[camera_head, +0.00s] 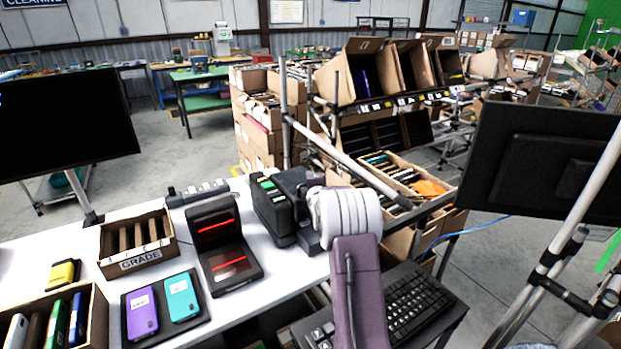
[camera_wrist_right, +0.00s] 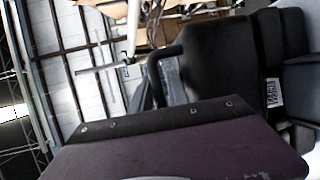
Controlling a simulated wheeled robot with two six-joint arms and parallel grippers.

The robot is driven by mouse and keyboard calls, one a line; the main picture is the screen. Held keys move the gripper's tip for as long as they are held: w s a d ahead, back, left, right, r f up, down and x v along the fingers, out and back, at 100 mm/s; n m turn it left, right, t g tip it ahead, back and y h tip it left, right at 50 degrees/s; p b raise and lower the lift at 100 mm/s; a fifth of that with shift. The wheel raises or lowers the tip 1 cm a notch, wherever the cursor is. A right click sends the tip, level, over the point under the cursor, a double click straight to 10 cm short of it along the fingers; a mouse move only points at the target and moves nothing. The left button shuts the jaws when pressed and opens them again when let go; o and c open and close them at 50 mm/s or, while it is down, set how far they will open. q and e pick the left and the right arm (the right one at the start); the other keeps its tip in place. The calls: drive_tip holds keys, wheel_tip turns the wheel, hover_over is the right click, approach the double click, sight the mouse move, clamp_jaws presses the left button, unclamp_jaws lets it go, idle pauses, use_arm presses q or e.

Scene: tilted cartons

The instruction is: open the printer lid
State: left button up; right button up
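A black boxy device with green marks on top, which looks like the printer (camera_head: 270,208), stands at the right end of the white table. I cannot make out its lid edge. My right arm, purple with a white wrist, reaches up from the bottom of the head view. Its dark gripper end (camera_head: 297,184) is close against the printer's right side; contact cannot be told. In the right wrist view, my purple gripper housing fills the bottom, and a black body with a small barcode label (camera_wrist_right: 273,92) is close ahead. The fingertips are not clear. My left gripper is out of view.
A black stand with red lines (camera_head: 228,244) is left of the printer. A GRADE box (camera_head: 138,262), a tray with two phones (camera_head: 144,336) and a box of phones (camera_head: 98,318) are further left. A keyboard (camera_head: 418,305) is right of my arm; shelves with cartons (camera_head: 360,70) rise behind.

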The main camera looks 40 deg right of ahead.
drive_tip(key=shift+w+d, duration=0.3)
drive_tip(key=shift+w, duration=0.1)
drive_tip(key=shift+a, duration=0.1)
clamp_jaws()
idle(1.1)
